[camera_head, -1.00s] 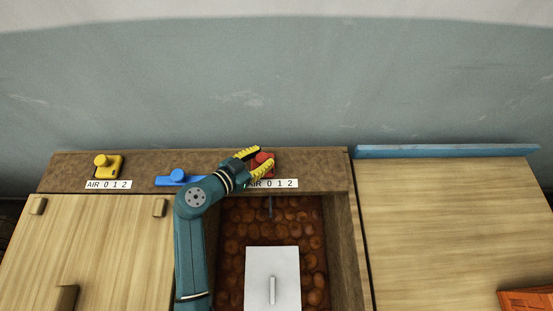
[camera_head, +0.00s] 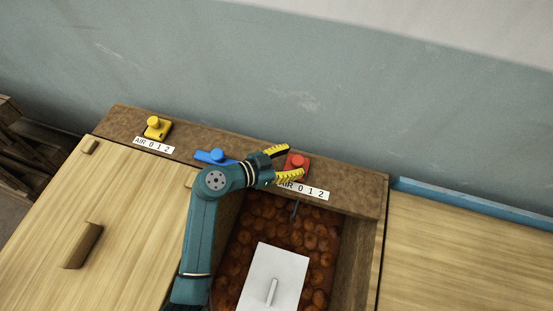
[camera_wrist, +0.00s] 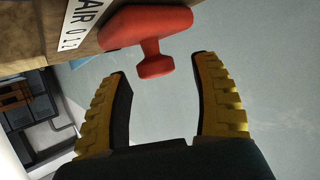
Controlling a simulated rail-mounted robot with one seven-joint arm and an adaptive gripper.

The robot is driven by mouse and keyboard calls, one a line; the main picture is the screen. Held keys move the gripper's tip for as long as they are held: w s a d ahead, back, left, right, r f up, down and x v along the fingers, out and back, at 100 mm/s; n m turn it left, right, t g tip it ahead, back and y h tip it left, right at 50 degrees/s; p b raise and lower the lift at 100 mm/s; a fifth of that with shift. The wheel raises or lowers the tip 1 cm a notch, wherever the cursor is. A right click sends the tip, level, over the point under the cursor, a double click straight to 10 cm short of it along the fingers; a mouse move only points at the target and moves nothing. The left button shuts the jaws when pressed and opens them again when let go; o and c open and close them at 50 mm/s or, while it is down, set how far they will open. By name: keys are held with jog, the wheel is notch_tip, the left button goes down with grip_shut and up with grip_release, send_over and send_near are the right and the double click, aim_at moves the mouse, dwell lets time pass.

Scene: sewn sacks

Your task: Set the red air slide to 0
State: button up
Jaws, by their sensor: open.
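The red air slide (camera_head: 298,161) sits on the brown ledge at the back, behind a white label (camera_head: 303,188) reading AIR 0 1 2. Its round knob rises from a flat red plate. My gripper (camera_head: 289,161) is open with its yellow fingers to either side of the knob in the head view. In the wrist view the red slide (camera_wrist: 145,27) lies just ahead of the open fingers (camera_wrist: 162,68), its knob between and slightly beyond the tips. I see no clear contact. My gripper hides the left end of the label in the head view.
A blue slide (camera_head: 214,156) and a yellow slide (camera_head: 157,127) stand on the same ledge (camera_head: 345,184) to the left. Below lies an open bin of round brown items with a white handled plate (camera_head: 262,275). Wooden lids flank it. A blue bar (camera_head: 470,205) lies right.

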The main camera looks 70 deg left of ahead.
jog(key=v, duration=1)
